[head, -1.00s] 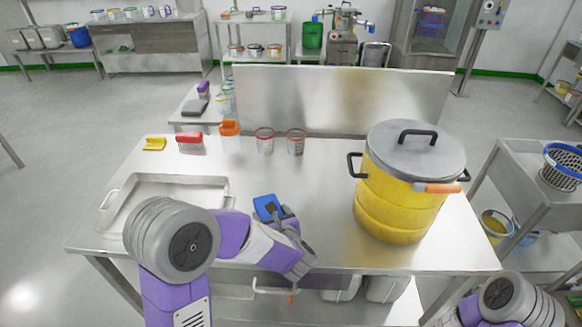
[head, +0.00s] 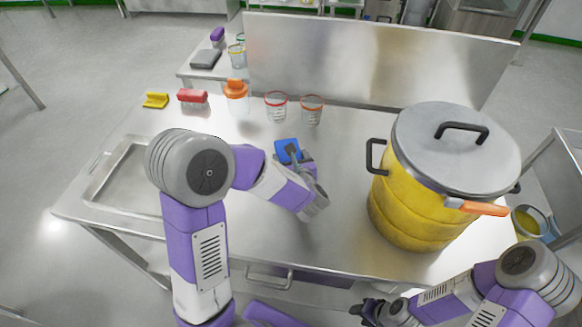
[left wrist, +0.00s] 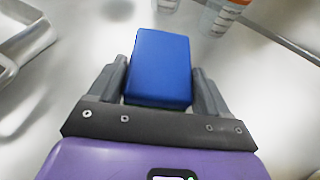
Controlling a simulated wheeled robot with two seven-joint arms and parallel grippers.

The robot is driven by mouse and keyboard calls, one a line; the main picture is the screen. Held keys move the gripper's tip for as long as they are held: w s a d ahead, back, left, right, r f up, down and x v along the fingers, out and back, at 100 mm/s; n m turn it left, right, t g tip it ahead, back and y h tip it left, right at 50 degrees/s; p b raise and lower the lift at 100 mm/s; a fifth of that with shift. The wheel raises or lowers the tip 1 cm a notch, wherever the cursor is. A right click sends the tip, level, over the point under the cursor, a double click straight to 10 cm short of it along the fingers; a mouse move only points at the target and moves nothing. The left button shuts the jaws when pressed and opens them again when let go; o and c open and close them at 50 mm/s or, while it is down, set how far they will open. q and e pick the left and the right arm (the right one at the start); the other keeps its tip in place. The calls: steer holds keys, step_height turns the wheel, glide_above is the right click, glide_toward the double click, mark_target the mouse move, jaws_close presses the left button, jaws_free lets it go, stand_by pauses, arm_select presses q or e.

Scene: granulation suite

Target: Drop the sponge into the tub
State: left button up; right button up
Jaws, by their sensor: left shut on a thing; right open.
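A blue block-shaped sponge (head: 287,150) is held by my left gripper (head: 297,160) above the middle of the steel table. In the left wrist view the sponge (left wrist: 160,68) sits between the two grey fingers, which touch its sides. My right gripper (head: 368,309) is open and empty at the bottom of the head view, in front of the table's front edge. I cannot tell for certain which vessel is the tub. A small yellow open vessel (head: 526,222) stands low at the right, partly hidden by the big pot.
A large yellow pot (head: 415,215) with a grey lid stands at the table's right. A yellow brush (head: 156,100), a red brush (head: 193,97), an orange-topped bottle (head: 237,95) and two clear beakers (head: 276,106) line the back.

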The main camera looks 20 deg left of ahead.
arm_select(q)
steer(key=shift+f+b, duration=0.45)
steer(key=shift+f, duration=1.2)
steer(key=shift+f, duration=0.15)
steer(key=o, duration=1.1)
steer(key=shift+c, duration=0.2)
